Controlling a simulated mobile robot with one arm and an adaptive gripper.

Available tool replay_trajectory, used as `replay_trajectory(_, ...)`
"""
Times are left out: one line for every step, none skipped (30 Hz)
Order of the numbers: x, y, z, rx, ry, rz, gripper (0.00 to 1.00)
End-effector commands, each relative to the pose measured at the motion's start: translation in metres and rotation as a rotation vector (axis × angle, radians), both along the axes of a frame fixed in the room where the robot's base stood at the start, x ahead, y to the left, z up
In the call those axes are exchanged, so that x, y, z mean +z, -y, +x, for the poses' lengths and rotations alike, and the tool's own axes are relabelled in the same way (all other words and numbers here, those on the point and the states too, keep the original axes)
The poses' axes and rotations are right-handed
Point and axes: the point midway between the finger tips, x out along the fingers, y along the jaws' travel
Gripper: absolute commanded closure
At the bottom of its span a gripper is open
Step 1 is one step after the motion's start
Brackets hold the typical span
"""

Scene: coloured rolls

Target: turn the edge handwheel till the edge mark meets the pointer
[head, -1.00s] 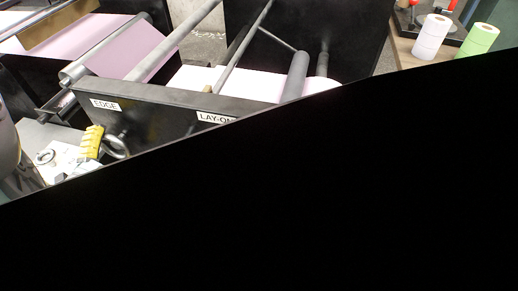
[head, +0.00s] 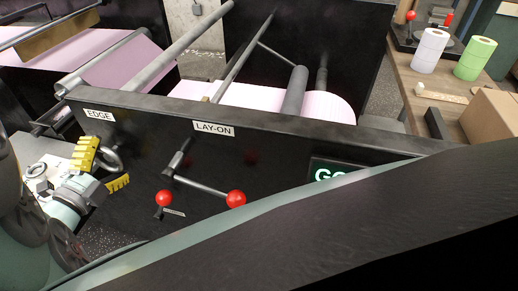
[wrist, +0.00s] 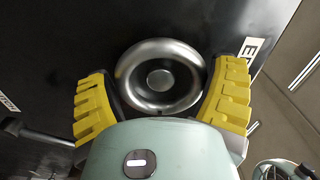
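The edge handwheel (wrist: 124,75) is a shiny metal ring with a round hub, on the black side panel below the EDGE label (head: 98,115). It also shows in the head view (head: 115,163), partly behind a finger. My gripper (head: 104,165) is open, with yellow ribbed fingers. In the wrist view my gripper (wrist: 165,72) has one finger on each side of the wheel. Small gaps seem to show between fingers and rim; I cannot tell whether either touches. I cannot make out the edge mark or the pointer in either view.
Right of the wheel on the panel is the LAY-ON label (head: 213,129) above a lever with red knobs (head: 236,199). A green sign (head: 335,172) is farther right. Pink web (head: 250,95) runs over rollers behind. White and green rolls (head: 474,59) stand on a side table.

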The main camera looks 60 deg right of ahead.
Motion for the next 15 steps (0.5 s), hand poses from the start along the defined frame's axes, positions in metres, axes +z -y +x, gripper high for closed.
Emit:
replay_trajectory(-0.0001, 0.0, -0.0001, -0.001, 0.0, 0.0, 0.09)
replay_trajectory(-0.0001, 0.0002, -0.0002, -0.001, -0.001, -0.001, 0.06)
replay_trajectory(0.0, 0.0001, -0.0002, -0.001, -0.001, -0.001, 0.02)
replay_trajectory(0.0, 0.0001, -0.0002, -0.001, -0.001, -0.001, 0.0)
replay_trajectory(0.0001, 0.0001, -0.0002, -0.001, -0.001, -0.001, 0.0)
replay_trajectory(0.0003, 0.0001, -0.0002, -0.001, -0.001, -0.001, 0.0)
replay_trajectory(0.0004, 0.0001, -0.0002, -0.001, -0.001, -0.001, 0.0)
replay_trajectory(0.0004, 0.0001, -0.0002, -0.001, -0.001, -0.001, 0.0)
replay_trajectory(0.0004, 0.0001, -0.0002, -0.001, -0.001, -0.001, 0.0)
replay_trajectory(0.0005, 0.0, -0.0002, -0.001, 0.0, -0.002, 0.0)
replay_trajectory(0.0004, -0.0002, -0.0002, -0.001, 0.0, -0.002, 0.0)
replay_trajectory(0.0004, -0.0013, -0.0006, -0.001, -0.001, -0.001, 0.0)
replay_trajectory(0.0003, -0.0027, -0.0009, 0.0, -0.001, -0.001, 0.0)
replay_trajectory(0.0, -0.0048, -0.0014, 0.0, -0.001, -0.001, 0.0)
replay_trajectory(-0.0002, -0.0086, -0.0026, 0.001, -0.001, 0.0, 0.0)
